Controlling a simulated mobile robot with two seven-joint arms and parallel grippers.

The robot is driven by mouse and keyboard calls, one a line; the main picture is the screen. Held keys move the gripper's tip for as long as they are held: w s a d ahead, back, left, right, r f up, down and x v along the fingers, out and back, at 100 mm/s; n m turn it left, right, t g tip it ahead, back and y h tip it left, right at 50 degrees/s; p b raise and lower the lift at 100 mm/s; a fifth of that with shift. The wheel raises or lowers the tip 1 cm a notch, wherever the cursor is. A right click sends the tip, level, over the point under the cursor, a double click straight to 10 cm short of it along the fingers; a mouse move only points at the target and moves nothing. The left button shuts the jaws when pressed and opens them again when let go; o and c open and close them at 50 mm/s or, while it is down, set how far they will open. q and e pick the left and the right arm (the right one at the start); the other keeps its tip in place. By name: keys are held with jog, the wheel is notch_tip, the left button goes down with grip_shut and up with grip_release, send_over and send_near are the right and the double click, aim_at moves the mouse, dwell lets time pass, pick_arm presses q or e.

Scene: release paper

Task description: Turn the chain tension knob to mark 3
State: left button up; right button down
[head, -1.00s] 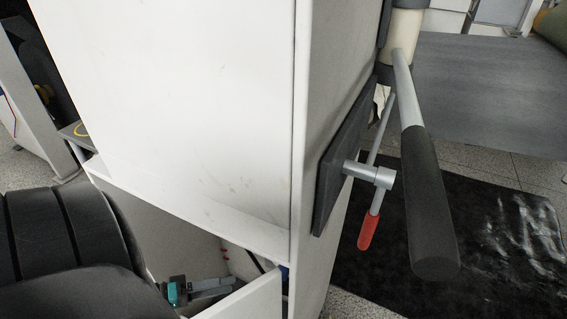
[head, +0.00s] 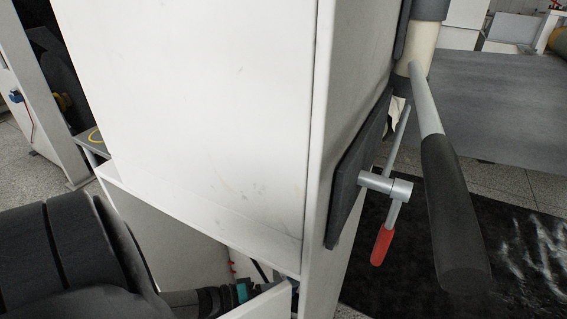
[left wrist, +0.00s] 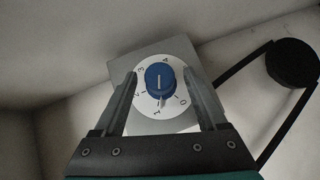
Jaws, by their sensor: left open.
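The chain tension knob (left wrist: 159,77) is blue and sits on a white round dial (left wrist: 178,104) with numerals 0 to 4, on a grey square plate (left wrist: 122,68). Its pale pointer faces down in the left wrist view, between 0 and 1. My left gripper (left wrist: 160,76) is open, one finger on each side of the knob, with gaps visible. In the head view, my left gripper (head: 242,291) shows only as a teal part inside the cabinet's lower opening. Its fingers and the knob are hidden there. My right gripper is out of view.
A tall white cabinet (head: 220,110) fills the middle of the head view. A lever with a dark grip (head: 455,215) and a red-handled rod (head: 383,245) stick out at its right. A black pulley (left wrist: 292,63) with a belt is right of the dial.

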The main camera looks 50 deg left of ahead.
pick_arm(q)
jog(key=shift+c, duration=0.3)
grip_shut()
dwell(0.4)
jog(key=p, duration=0.1)
jog(key=m+g+y+p, duration=0.1)
jog(key=p, duration=0.1)
jog(key=shift+r, duration=0.25)
jog(key=m+y+p, duration=0.1)
jog(key=p, duration=0.2)
jog(key=shift+r+g, duration=0.1)
jog(key=shift+g, duration=0.3)
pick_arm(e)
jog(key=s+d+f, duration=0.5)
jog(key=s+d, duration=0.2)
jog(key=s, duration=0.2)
pick_arm(q)
jog(key=m+g+y+p, duration=0.1)
jog(key=p, duration=0.2)
jog(key=shift+d+y+p, duration=0.15)
jog(key=shift+y+p, duration=0.15)
jog(key=shift+m+p, duration=0.3)
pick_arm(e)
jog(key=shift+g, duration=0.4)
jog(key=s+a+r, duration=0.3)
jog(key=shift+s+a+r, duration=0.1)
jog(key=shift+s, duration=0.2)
